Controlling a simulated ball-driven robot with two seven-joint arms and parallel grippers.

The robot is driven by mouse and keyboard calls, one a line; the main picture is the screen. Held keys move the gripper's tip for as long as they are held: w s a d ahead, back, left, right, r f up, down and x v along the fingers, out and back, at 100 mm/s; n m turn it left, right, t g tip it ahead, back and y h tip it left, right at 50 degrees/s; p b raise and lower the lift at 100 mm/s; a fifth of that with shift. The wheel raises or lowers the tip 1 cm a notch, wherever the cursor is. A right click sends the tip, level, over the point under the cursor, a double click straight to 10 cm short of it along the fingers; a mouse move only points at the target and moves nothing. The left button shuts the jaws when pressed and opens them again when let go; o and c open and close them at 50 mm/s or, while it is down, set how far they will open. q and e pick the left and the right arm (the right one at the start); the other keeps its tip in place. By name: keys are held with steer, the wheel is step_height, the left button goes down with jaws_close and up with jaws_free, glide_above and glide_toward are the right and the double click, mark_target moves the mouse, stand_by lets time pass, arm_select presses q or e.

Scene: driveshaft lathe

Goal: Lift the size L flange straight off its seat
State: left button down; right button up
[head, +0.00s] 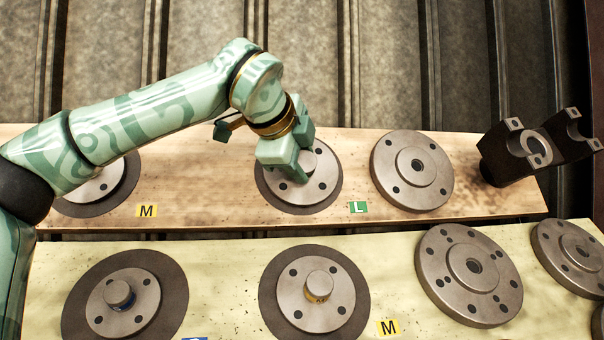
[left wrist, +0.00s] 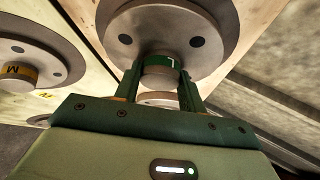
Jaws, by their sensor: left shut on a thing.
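The size L flange (head: 322,184) is a grey round plate with bolt holes and a central hub. It sits centred over a dark round seat (head: 300,207) on the back board, beside a green L tag (head: 358,207). My left gripper (head: 291,165) comes down over it and hides part of its hub. In the left wrist view the gripper (left wrist: 158,78) is shut on the hub, which has a green L band (left wrist: 160,61), one finger on each side. The flange's plate (left wrist: 160,35) lies past the fingertips. I cannot tell any gap between flange and seat.
A large grey flange (head: 411,171) is close right of the L seat, then a black bracket (head: 540,148). Another flange (head: 97,188) by a yellow M tag is under my left arm. The front board (head: 215,270) holds several more flanges. Ribbed panels stand behind.

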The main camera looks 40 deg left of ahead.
arm_select(q)
steer(key=s+d+r, duration=0.6)
steer(key=d, duration=0.1)
steer(key=shift+r, duration=0.3)
stand_by(1.2)
